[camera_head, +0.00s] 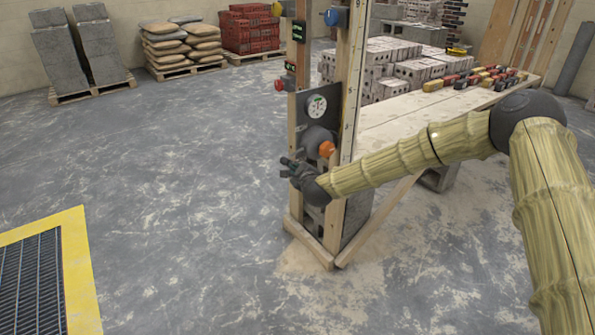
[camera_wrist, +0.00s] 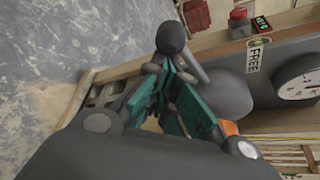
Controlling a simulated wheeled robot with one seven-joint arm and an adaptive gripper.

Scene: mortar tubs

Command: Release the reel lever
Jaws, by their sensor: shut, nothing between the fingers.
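The reel (camera_head: 318,138) is a grey drum on the wooden post, with an orange knob (camera_head: 326,148) at its front; in the wrist view it is the rounded grey body (camera_wrist: 222,92). A dark ball-ended lever (camera_wrist: 173,38) shows just beyond my fingertips, its grey shaft slanting toward the reel. A label reading FREE (camera_wrist: 252,62) is on the panel beside it. My gripper (camera_head: 287,167) is just left of the post, below the reel. In the wrist view its teal fingers (camera_wrist: 168,78) are shut and empty, close to the lever; contact cannot be told.
A dial gauge (camera_head: 316,107) is above the reel, a red button (camera_wrist: 238,13) and green display nearby. A plank table (camera_head: 400,115) with bricks stands behind the post at right. Open floor lies left, with a yellow-edged grate (camera_head: 82,262) at lower left.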

